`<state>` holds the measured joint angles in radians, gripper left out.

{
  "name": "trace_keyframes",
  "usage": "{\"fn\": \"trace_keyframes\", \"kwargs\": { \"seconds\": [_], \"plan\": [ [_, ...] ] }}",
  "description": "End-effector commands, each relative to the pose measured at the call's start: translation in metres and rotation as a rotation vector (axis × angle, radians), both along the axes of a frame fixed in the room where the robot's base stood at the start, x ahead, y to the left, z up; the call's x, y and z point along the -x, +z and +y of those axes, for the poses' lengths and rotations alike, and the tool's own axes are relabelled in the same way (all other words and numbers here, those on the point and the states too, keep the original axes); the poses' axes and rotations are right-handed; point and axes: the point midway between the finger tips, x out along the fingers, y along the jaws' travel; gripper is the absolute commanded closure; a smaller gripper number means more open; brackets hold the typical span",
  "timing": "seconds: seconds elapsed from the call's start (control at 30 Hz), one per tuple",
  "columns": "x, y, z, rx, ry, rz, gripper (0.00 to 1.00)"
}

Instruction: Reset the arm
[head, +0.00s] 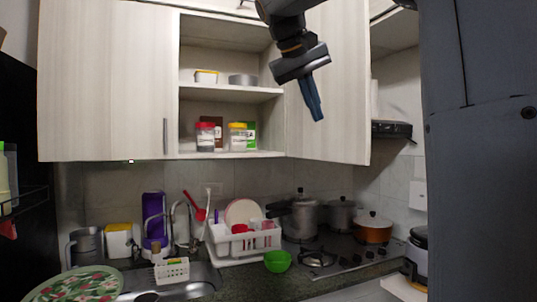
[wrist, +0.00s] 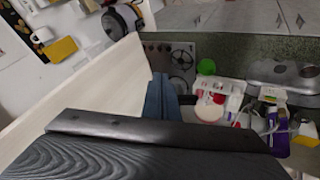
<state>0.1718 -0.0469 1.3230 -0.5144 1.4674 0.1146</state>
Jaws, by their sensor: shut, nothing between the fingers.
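My gripper (head: 312,99) hangs at the upper middle of the head view, fingers pointing down and slightly right. Its fingers are together and hold nothing. It is in front of the right-hand cabinet door, to the right of the open shelves, and touches nothing that I can see. In the wrist view the blue fingers (wrist: 161,98) show closed together above the counter. A red-lidded jar (head: 205,136) and a yellow-lidded jar (head: 238,136) stand upright on the lower shelf, left of my gripper.
The cabinet door (head: 333,90) stands close behind my gripper. Below are a white dish rack (head: 245,245), a green bowl (head: 278,261), a stove (head: 335,252) with pots (head: 301,217), and a sink (head: 190,282).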

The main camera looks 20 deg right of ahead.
Motion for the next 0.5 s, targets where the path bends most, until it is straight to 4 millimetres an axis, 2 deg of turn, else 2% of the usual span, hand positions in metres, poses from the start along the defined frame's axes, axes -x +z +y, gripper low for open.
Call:
{"fn": "trace_keyframes", "kwargs": {
  "seconds": [0.17,0.27,0.37,0.5],
  "plan": [
    [-0.002,-0.004,0.001,-0.002,0.005,0.004,1.0],
    [-0.011,-0.026,0.007,-0.017,0.035,0.023,1.0],
    [-0.026,-0.073,0.021,-0.049,0.094,0.056,1.0],
    [-0.043,-0.162,0.052,-0.121,0.194,0.108,1.0]
  ]
}}
